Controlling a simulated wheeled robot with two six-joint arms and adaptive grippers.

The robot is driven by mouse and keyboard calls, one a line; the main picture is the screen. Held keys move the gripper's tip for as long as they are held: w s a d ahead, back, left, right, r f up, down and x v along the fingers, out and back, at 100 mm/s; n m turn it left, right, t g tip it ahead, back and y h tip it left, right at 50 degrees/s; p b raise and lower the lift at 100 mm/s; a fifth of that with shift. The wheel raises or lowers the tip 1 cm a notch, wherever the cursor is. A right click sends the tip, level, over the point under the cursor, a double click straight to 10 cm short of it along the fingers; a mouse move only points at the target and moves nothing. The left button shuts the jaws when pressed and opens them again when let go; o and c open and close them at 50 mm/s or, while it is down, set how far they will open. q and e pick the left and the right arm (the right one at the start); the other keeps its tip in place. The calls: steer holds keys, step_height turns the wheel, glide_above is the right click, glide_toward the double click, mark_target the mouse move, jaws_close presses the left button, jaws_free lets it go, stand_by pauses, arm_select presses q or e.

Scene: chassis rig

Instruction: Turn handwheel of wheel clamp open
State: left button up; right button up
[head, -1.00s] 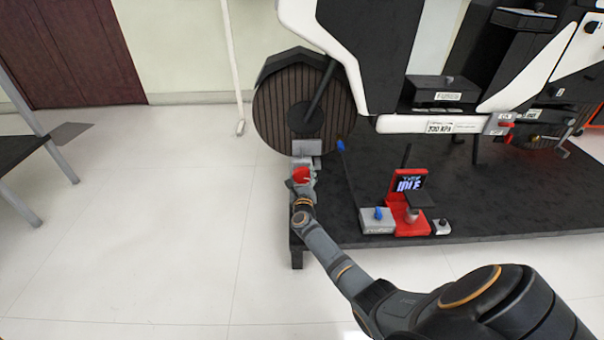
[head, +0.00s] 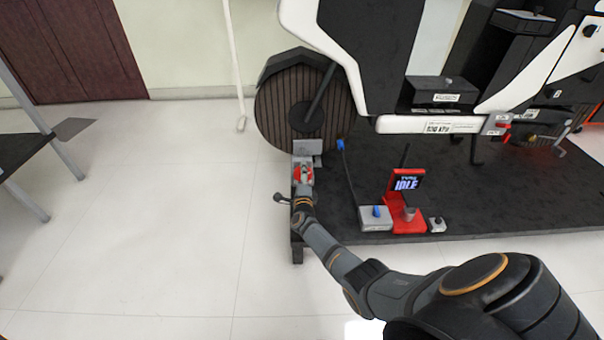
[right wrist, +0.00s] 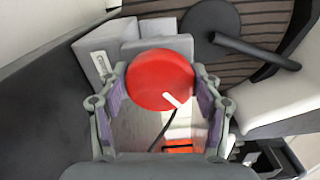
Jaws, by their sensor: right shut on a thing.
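The wheel clamp (head: 307,147) is a grey block at the foot of the large dark wheel (head: 275,105), on the left edge of the black platform. Its red handwheel (head: 295,173) is partly hidden by my right gripper (head: 303,177) in the head view. In the right wrist view the handwheel (right wrist: 158,72) is a round red disc with a white mark at its lower right edge. My right gripper (right wrist: 161,92) is shut on it, one finger with a purple pad on each side. My left gripper is not in view.
A red stand (head: 392,187) with a screen reading IDLE and a grey box (head: 376,218) with a blue knob stand on the black platform (head: 480,200). A blue-tipped lever (head: 341,146) rises near the wheel. A dark table (head: 20,150) is at left; the floor between is clear.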

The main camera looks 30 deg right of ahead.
steer(key=n+p, duration=0.1)
steer(key=n, duration=0.4)
steer(key=shift+f+n, duration=0.15)
steer(key=shift+n, duration=0.15)
steer(key=n+p, duration=0.1)
steer(key=n, duration=0.3)
steer(key=shift+f+n, duration=0.1)
steer(key=shift+n, duration=0.6)
steer(key=o, duration=1.2)
steer(key=shift+c, duration=0.2)
steer(key=shift+s, duration=0.1)
steer(key=v, duration=1.1)
steer(key=shift+s, duration=0.2)
steer(key=shift+s+a, duration=0.2)
steer(key=shift+s, duration=0.05)
